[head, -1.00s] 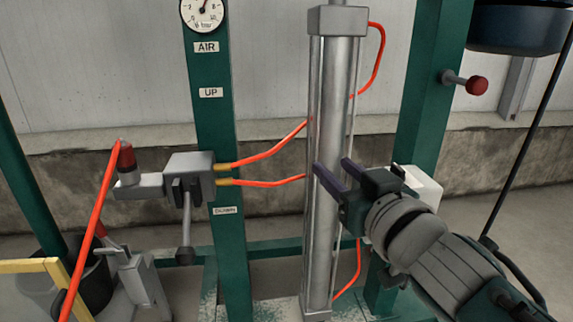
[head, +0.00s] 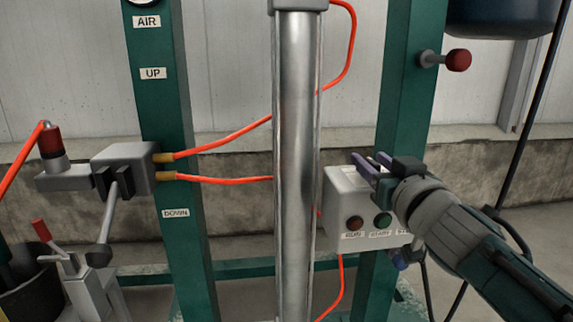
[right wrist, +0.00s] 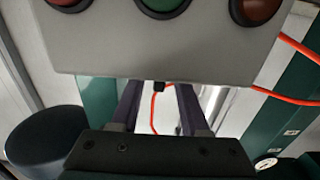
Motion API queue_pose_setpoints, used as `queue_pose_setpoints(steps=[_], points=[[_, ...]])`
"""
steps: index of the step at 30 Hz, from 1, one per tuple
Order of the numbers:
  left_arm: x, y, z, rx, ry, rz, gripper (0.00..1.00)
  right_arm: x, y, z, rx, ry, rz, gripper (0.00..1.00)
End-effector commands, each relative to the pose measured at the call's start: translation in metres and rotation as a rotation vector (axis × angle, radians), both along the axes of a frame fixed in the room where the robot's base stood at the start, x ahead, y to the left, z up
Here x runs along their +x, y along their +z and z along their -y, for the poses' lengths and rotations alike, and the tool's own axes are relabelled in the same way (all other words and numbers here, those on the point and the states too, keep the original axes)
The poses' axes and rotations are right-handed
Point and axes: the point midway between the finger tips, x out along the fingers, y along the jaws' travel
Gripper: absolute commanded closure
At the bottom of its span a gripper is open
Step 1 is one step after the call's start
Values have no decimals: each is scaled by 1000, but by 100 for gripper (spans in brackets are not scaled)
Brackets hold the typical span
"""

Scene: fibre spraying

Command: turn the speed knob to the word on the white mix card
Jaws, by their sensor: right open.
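The pale grey control box (head: 343,190) is fixed by the right green post. Its front shows a red button (head: 354,223) labelled RUN and a green button (head: 382,220); its right part is hidden behind my right gripper (head: 371,163). That gripper is open and empty, its fingers at the box's upper edge. In the right wrist view the box (right wrist: 160,50) fills the top, with the green button (right wrist: 163,4) between two reddish ones, and the open fingers (right wrist: 159,108) reach beneath it. I cannot make out the speed knob or the white mix card. My left gripper is out of view.
A steel cylinder (head: 295,150) stands left of the box, with orange hoses (head: 225,140) running to it. A valve with a lever (head: 118,172) is on the left green post (head: 160,110). A red-knobbed pin (head: 458,60) sticks out above my right arm.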

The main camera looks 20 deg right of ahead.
Motion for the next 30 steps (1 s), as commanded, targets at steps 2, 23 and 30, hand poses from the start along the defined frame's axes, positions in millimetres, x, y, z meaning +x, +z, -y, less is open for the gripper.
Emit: queue_pose_setpoints(steps=[2,23,30], points=[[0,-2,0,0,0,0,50,4,0,1,0,0,0,55],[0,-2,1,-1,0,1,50,4,0,1,0,0,0,100],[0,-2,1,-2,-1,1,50,4,0,1,0,0,0,100]])
